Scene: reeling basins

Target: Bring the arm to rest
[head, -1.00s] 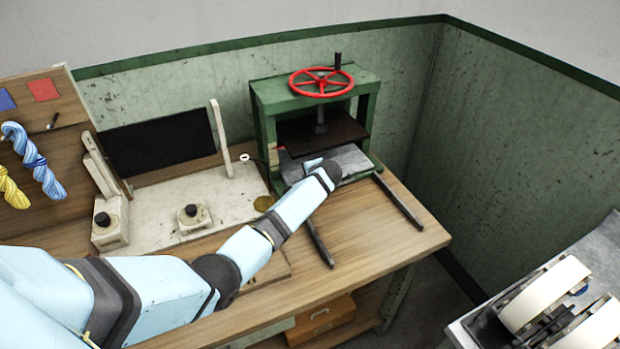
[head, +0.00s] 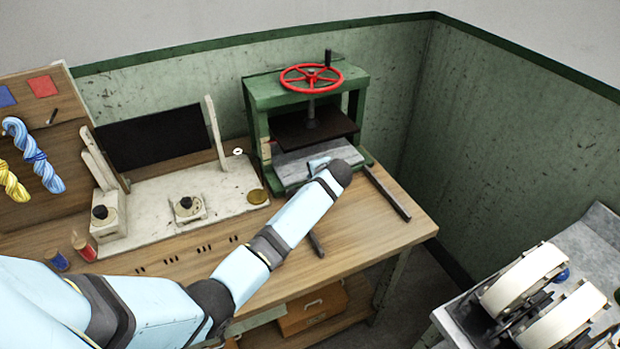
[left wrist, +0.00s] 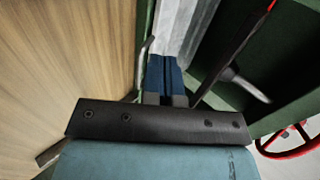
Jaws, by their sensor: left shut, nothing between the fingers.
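My left arm reaches in from the left across the wooden bench (head: 365,221). Its gripper (head: 318,163) is at the front of the green press (head: 258,125), over the grey bed plate (head: 290,169) and mostly hidden behind my wrist. In the left wrist view the two dark blue fingers (left wrist: 164,78) are together with nothing between them. The press has a red handwheel (head: 311,79), which also shows in the left wrist view (left wrist: 288,150). Its dark upper plate (head: 300,131) is raised above the bed. My right gripper is in neither view.
Two dark rails (head: 386,192) run forward from the press. A pale basin unit (head: 220,190) with black knobs stands left of it. Two small spools (head: 84,246) stand at the left. A side table (head: 600,240) with cream rollers is at right. The bench's right front is clear.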

